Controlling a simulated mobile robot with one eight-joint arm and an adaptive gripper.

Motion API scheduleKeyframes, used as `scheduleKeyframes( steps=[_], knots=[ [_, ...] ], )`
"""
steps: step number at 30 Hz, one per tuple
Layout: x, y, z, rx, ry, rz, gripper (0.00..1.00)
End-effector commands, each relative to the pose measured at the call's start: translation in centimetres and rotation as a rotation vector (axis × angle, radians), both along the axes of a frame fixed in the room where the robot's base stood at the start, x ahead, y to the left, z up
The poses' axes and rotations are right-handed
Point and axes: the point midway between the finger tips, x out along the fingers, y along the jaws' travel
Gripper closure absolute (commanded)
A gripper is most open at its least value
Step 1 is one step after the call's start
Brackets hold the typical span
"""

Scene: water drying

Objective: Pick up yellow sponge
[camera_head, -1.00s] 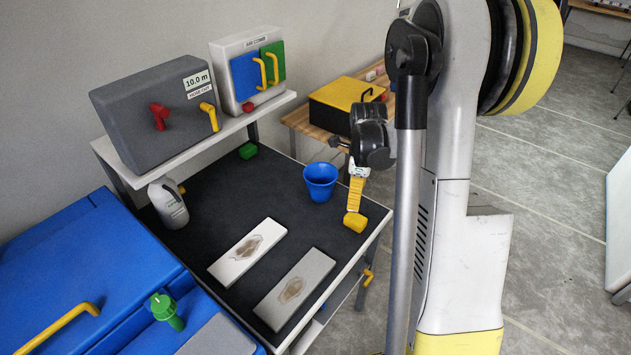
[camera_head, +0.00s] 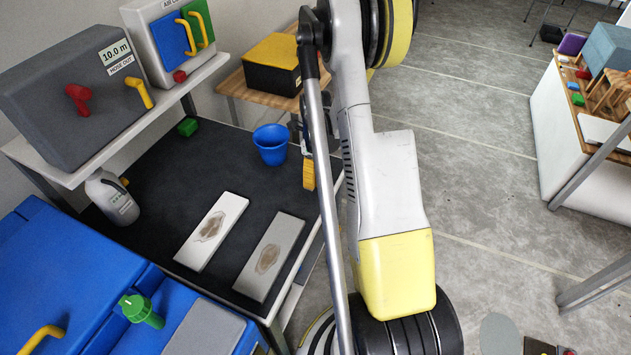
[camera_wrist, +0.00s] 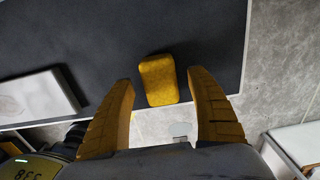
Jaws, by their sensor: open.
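The yellow sponge (camera_wrist: 159,80) lies on the dark tabletop near its edge in the wrist view. My gripper (camera_wrist: 160,77) is open, with one yellow finger on each side of the sponge in the picture and a gap on both sides. How far the fingertips are above the table is hard to tell. In the head view a yellow finger of my gripper (camera_head: 309,174) shows beside my arm's grey rod. I cannot make out the sponge there; my arm hides that part of the table.
A blue cup (camera_head: 271,150) stands left of my gripper. A white plate (camera_head: 211,230) and a grey plate (camera_head: 270,256), both with brown stains, lie on the black tabletop (camera_head: 170,190). A white bottle (camera_head: 112,199) stands at the left. Open floor lies to the right.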

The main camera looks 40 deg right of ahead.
Motion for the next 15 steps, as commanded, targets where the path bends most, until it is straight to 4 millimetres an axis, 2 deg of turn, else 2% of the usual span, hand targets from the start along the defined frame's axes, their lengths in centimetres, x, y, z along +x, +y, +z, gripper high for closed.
scheduleKeyframes(
  steps=[1,3,9,10,14,15],
  knots=[
    [0.02,-0.03,-1.09,0.0,0.0,0.0,0.33],
    [0.03,-0.04,-1.59,0.0,0.0,0.0,0.33],
    [0.01,-0.03,-1.48,0.0,0.0,0.0,0.33],
    [0.01,-0.03,-1.48,0.0,0.0,0.001,0.38],
    [0.01,-0.03,-1.47,0.0,0.0,0.001,0.78],
    [0.01,-0.03,-1.47,0.0,0.0,0.001,0.81]
  ],
)
